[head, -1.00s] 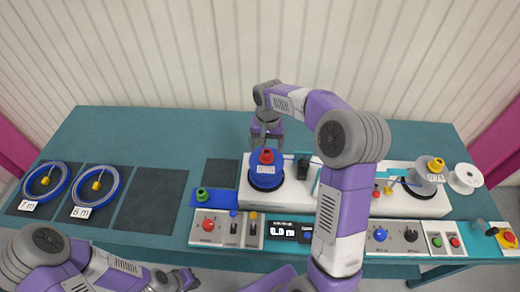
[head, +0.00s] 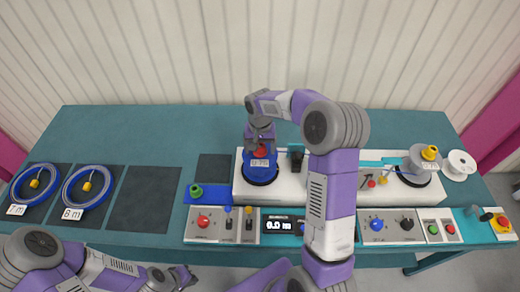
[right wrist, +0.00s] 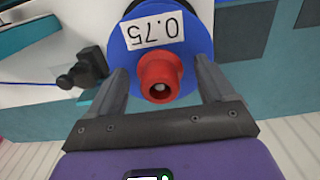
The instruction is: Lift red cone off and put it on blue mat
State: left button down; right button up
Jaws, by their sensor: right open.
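The red cone (head: 261,152) sits on top of the blue reel (head: 260,172) on the white machine base. In the right wrist view the red cone (right wrist: 159,77) stands in front of the blue reel face (right wrist: 183,20) with its "0.75" label. My right gripper (right wrist: 161,85) is open, with one finger on each side of the cone and visible gaps. In the head view my right gripper (head: 259,143) is at the cone and partly covers it. The blue mat (head: 202,198) lies left of the machine, with a green cone (head: 196,190) on it. My left gripper (head: 186,277) is low at the front edge; its jaw state is unclear.
A grey reel with a yellow cone (head: 430,153) stands at the right, beside a white spool (head: 460,165). Control panels (head: 222,225) line the front edge. Two blue cable coils (head: 90,187) lie at the left. A black clamp (head: 296,152) stands right of the blue reel.

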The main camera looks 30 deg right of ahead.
jog(key=c, duration=1.1)
notch_tip(320, 180, up, 10)
jog(key=shift+r+p, duration=0.1)
jog(key=shift+p, duration=0.2)
jog(key=o, duration=0.5)
jog(key=c, duration=0.5)
jog(key=shift+p, duration=0.3)
